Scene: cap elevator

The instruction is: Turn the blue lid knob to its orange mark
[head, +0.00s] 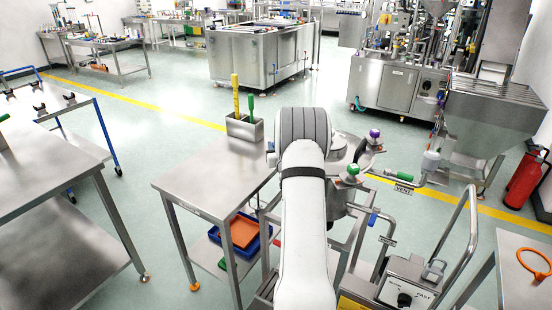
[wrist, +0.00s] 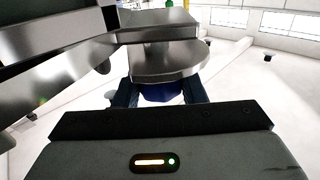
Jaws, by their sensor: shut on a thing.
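In the wrist view my gripper (wrist: 160,97) is shut on the blue knob (wrist: 160,94), which shows as a dark blue patch between the fingers. A round metal plate just beyond covers part of the knob and the fingertips. In the head view my own arm hides my gripper and the blue knob. Part of the steel lid (head: 343,156) shows to the right of my arm. I cannot make out the orange mark in either view.
A green knob (head: 353,169) and a purple knob (head: 374,133) stand on the lid's right side. A VENT pipe (head: 403,181) reaches right. A steel table (head: 205,185) stands left, with a tool holder (head: 244,127) at its back. A control box (head: 405,285) is front right.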

